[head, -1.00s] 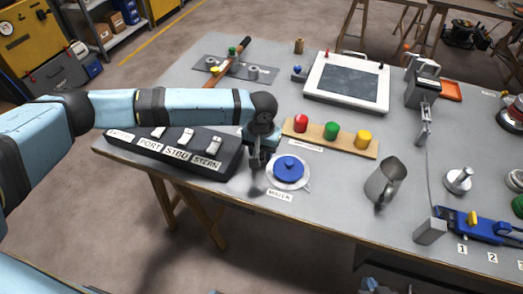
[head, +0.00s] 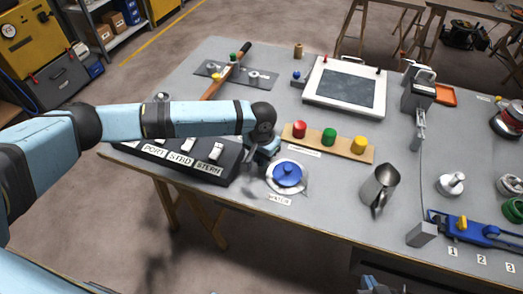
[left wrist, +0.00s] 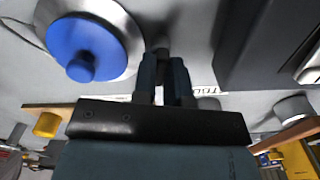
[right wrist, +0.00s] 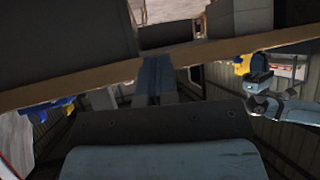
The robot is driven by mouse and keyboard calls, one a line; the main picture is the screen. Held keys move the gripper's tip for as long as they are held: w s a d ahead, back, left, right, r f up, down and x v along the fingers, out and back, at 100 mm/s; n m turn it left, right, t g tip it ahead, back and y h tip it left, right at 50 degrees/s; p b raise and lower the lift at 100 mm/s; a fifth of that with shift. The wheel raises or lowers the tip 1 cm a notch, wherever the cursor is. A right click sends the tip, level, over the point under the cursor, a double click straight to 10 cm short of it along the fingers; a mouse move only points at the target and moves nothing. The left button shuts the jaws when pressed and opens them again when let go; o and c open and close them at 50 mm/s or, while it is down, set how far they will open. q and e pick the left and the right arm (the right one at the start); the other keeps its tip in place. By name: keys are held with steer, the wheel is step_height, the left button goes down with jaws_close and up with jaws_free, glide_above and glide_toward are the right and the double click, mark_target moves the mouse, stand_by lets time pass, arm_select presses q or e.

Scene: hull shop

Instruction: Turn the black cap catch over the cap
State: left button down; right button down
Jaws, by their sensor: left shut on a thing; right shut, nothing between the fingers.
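The blue cap (head: 287,173) sits on a round pale metal base (head: 273,187) near the table's front edge. The cap also shows large at upper left in the left wrist view (left wrist: 85,48). My left gripper (head: 264,160) is beside the cap's base, low over the table. In the left wrist view its fingers (left wrist: 163,62) are shut on a small dark piece, which looks like the black cap catch (left wrist: 161,46), beside the cap rather than over it. The gripper hides the catch in the head view. My right gripper (right wrist: 158,75) is shut and empty, close to the table's edge.
A black switch box (head: 215,178) stands just left of my left gripper. A wooden strip (head: 350,152) with red, green and yellow knobs lies behind the cap. Grey table between cap and jug is clear.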

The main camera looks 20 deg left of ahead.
arm_select(q)
steer(key=m+p, duration=0.2)
steer(key=p, duration=0.1)
steer(key=shift+r+m, duration=0.3)
steer(key=shift+m, duration=0.1)
steer(key=m+p, duration=0.4)
steer(key=m, duration=0.1)
steer(key=shift+f+m, duration=0.15)
steer(key=shift+m, duration=0.15)
steer(key=m+p, duration=0.1)
steer(key=m, duration=0.1)
steer(key=shift+m, duration=0.3)
steer(key=m+p, duration=0.1)
steer(key=m, duration=0.2)
steer(key=shift+f+m, duration=0.1)
steer(key=shift+m, duration=0.5)
steer(key=c, duration=1.2)
jaws_free()
steer(key=shift+o, duration=0.2)
